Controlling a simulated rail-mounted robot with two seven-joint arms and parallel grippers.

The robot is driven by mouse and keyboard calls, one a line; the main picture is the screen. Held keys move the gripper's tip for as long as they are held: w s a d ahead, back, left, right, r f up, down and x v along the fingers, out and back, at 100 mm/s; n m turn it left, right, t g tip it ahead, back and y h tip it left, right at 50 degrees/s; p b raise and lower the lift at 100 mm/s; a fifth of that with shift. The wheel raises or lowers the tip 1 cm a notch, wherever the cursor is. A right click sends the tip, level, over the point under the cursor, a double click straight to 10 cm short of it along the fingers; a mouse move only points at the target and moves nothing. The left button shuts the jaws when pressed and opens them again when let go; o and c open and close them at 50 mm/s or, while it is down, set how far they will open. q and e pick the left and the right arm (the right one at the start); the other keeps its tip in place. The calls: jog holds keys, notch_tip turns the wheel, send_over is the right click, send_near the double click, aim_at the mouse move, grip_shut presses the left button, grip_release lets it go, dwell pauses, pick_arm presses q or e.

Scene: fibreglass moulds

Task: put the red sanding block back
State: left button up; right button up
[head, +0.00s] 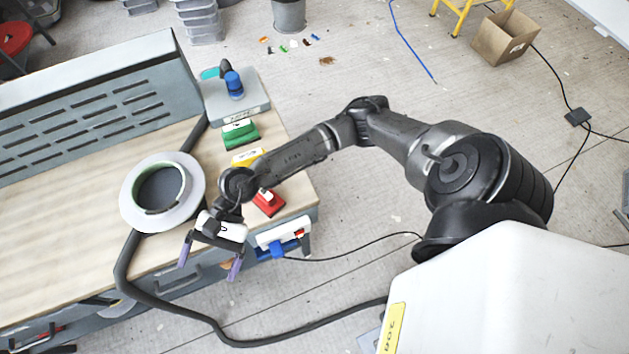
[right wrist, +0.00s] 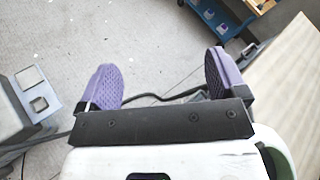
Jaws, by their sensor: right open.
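The red sanding block (head: 268,203) lies on the wooden bench top (head: 60,235) near its right end, in line with a yellow block (head: 247,157) and a green block (head: 240,134). My right arm passes over the bench close to the red block. My right gripper (head: 209,262) is open and empty, with purple fingers spread, over the bench's front edge to the lower left of the red block. My left gripper is not in view.
A white ring with a green inner rim (head: 130,192) stands on the bench left of my gripper. A dark hose (head: 160,298) curves over the front edge. A grey plate with a blue-topped item (head: 235,84) is at the back. A slotted grey panel (head: 90,108) borders the bench.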

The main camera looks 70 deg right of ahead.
notch_tip(320, 180, up, 8)
jog(key=w+a+m+t+y, duration=0.1)
jog(key=w+m+t+y, duration=0.15)
jog(key=m+t, duration=1.25)
jog(key=s+d+f+m+h, duration=0.1)
jog(key=d+f+m+h, duration=0.6)
jog(key=m, duration=0.8)
jog(key=d+f+m+h, duration=0.2)
jog(key=d+m+h, duration=0.2)
jog(key=m+h, duration=0.8)
jog(key=s+d+f+m+g+y, duration=0.1)
jog(key=s+d+f+m+g, duration=0.1)
jog(key=s+f+m+g, duration=0.3)
jog(key=s+d+f+m+g+y, duration=0.1)
jog(key=s+f+m+g, duration=0.5)
jog(key=s, duration=0.8)
jog(key=f+m, duration=0.1)
jog(key=m, duration=0.2)
jog(key=shift+s+d+f+m+g, duration=0.15)
jog(key=shift+d+f+m+g, duration=0.15)
jog(key=shift+d+f+m, duration=0.1)
jog(key=shift+r+y, duration=0.15)
jog(key=shift+y, duration=0.1)
